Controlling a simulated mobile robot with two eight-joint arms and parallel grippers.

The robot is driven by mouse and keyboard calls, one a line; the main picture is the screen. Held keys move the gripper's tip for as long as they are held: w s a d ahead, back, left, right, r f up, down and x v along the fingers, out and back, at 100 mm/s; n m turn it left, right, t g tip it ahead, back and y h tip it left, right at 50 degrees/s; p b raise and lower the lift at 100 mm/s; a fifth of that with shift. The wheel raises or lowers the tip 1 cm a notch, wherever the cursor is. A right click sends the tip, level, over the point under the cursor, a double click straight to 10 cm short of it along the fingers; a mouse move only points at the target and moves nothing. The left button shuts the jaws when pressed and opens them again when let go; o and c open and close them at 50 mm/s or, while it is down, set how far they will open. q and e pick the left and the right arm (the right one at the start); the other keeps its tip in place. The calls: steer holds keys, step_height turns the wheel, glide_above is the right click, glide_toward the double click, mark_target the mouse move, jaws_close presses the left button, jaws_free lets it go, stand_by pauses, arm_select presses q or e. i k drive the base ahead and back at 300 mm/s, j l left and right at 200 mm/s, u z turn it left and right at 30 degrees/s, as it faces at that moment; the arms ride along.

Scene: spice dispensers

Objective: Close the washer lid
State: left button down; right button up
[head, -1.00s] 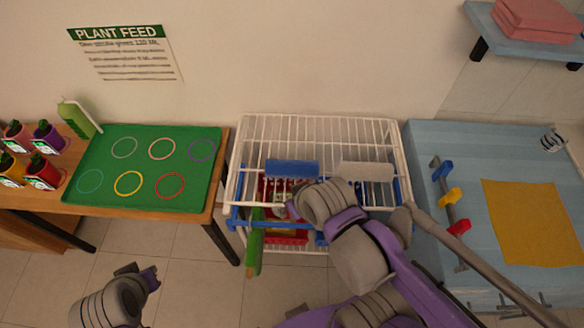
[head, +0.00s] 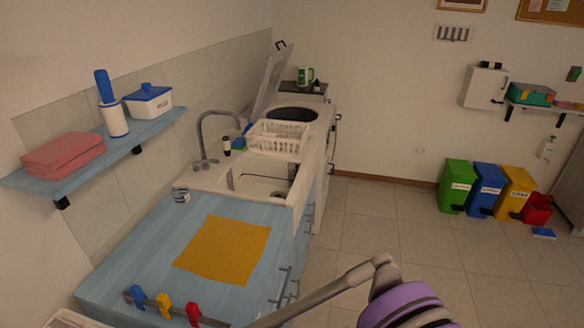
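The washer is the white top-loading machine (head: 313,128) at the far end of the counter, beyond the sink. Its lid (head: 270,80) stands raised and tilted back toward the left wall. The round dark opening (head: 292,114) on its top is uncovered. The washer's front is mostly hidden behind the counter and sink. A purple and grey part of my arm shows at the bottom right, far from the washer. Neither gripper is in view.
A white dish rack (head: 277,138) stands by the sink (head: 262,182). A yellow cloth (head: 224,249) lies on the blue counter (head: 150,240). A grey rod (head: 330,287) crosses the bottom. The tiled floor (head: 385,215) is clear toward several bins (head: 486,188).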

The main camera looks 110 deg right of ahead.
mark_target(271, 77)
steer(key=k+z, duration=0.25)
steer(key=k+l+z, duration=0.1)
steer(key=k+z, duration=0.2)
steer(key=z, duration=1.75)
steer(key=i+l+z, duration=0.2)
steer(key=l+z, duration=0.15)
steer(key=i+l+z, duration=0.25)
steer(key=l+z, duration=0.15)
steer(key=i+l, duration=0.7)
steer(key=l, duration=0.15)
steer(key=i+l, duration=1.05)
steer(key=i, duration=0.25)
